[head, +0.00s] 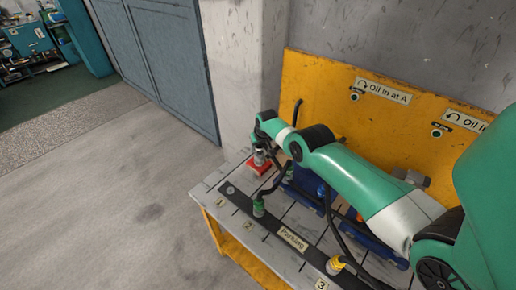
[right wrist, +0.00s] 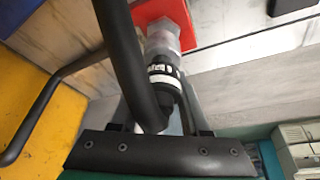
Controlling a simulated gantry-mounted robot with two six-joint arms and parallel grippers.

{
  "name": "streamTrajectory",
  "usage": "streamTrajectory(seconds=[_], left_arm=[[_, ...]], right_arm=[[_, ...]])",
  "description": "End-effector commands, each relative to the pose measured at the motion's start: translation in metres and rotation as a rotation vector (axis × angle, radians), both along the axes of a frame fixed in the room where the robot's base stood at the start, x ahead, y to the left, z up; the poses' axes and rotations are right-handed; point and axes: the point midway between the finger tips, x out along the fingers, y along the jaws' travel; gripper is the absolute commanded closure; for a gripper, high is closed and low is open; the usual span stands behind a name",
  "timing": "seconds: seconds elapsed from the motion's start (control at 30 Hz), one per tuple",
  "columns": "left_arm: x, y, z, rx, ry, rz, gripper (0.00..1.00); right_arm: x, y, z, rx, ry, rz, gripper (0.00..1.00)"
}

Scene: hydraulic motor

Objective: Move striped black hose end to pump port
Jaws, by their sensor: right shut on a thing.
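My right arm reaches across the bench to its far left end in the head view. My right gripper (right wrist: 165,112) is shut on the striped black hose end (right wrist: 163,75), which has white bands with marks. A thick black hose (right wrist: 128,60) bends up from it and hides part of the grip. The hose end lines up with a grey metal fitting (right wrist: 162,40) on a red block (right wrist: 172,15). They look touching, but I cannot tell whether they are joined. The red block also shows in the head view (head: 257,168), below the gripper (head: 262,155). My left gripper is not in view.
A parking strip (head: 292,239) on the bench has a green hose end (head: 259,207) and a yellow hose end (head: 336,265). Blue units (head: 372,232) stand partly hidden under my arm. A yellow panel (head: 320,75) backs the bench. The floor at left is clear.

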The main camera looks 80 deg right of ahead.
Motion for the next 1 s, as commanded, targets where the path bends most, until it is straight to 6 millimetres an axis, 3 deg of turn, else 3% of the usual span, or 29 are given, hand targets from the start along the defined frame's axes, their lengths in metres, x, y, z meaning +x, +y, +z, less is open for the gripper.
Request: streamTrajectory(seconds=[0.7,1.0], left_arm=[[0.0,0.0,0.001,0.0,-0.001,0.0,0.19],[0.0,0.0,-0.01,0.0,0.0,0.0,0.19]], right_arm=[[0.0,0.0,0.002,-0.001,-0.001,0.0,1.0],[0.0,0.0,-0.009,-0.001,-0.001,0.0,1.0]])
